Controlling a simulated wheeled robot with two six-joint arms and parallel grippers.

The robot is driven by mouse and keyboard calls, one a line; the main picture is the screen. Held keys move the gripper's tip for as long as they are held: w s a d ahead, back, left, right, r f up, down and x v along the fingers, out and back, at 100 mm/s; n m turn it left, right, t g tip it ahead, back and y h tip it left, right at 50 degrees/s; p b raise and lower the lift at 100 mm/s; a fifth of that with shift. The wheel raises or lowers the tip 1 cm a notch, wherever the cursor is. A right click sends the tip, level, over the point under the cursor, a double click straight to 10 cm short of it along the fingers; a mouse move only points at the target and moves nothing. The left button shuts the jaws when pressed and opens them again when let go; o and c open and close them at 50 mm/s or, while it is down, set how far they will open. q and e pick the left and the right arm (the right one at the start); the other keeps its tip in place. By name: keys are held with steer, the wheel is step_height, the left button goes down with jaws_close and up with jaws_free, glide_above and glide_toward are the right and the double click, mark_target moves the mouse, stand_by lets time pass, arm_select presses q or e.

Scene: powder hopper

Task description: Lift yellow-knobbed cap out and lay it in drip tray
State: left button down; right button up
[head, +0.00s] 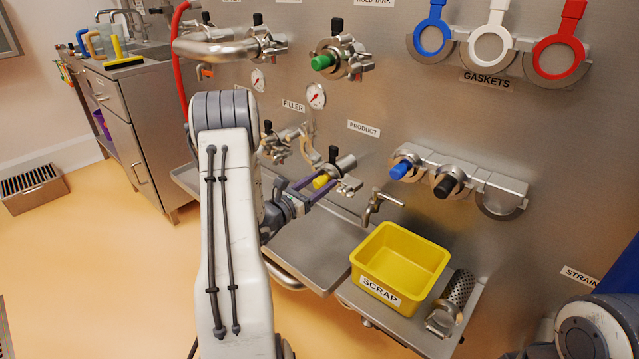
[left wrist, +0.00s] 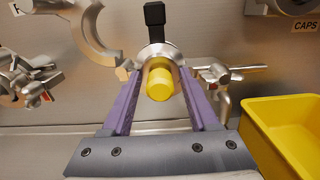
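The yellow-knobbed cap (head: 322,182) sits on the PRODUCT port of the steel wall, with a black-handled clamp beside it. In the left wrist view its yellow knob (left wrist: 159,84) faces me between the purple fingers. My left gripper (head: 302,190) is open. In the left wrist view its fingers (left wrist: 158,78) lie on either side of the knob, with gaps visible between; whether the tips touch the cap's metal rim I cannot tell. A bare steel tray (head: 318,250), seemingly the drip tray, lies below the port, partly hidden by my left arm. My right gripper is out of view.
A yellow SCRAP bin (head: 402,265) and a mesh strainer (head: 452,297) stand on the shelf to the right. A small tap (head: 379,203) juts out above the bin. Blue (head: 402,169) and black (head: 445,186) knobbed caps sit in a wall rack. My right arm shows at bottom right.

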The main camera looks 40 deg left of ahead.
mark_target(320, 178)
arm_select(q)
steer(key=shift+r, duration=0.15)
steer(key=shift+r+p, duration=1.95)
steer(key=shift+r, duration=0.5)
steer(key=s, duration=0.9)
steer(key=shift+a, duration=0.35)
steer(key=shift+s+f, duration=0.1)
